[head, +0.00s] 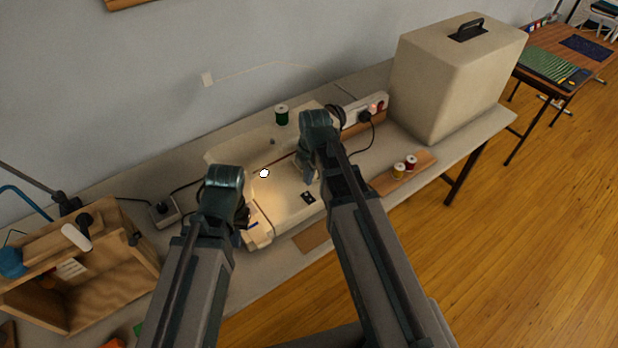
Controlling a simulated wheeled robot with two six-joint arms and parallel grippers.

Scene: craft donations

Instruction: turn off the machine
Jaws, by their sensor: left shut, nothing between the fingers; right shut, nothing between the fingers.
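The machine is a cream sewing machine (290,203) on the table, partly hidden behind my arms. A warm glow shows at its left end, and a small dark patch (308,198) is on its near side. A green thread spool (282,116) stands at its back. My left gripper (242,217) is over the machine's left end, shut and empty, mostly hidden by its wrist. My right gripper (307,172) is over the machine's right part, shut and empty. Whether either touches the machine I cannot tell.
A white power strip (352,113) with a small red light and a black plug lies behind right. A big beige case (440,85) stands at the right. Two spools sit on a wooden strip (418,168). A wooden box (110,275) is at the left.

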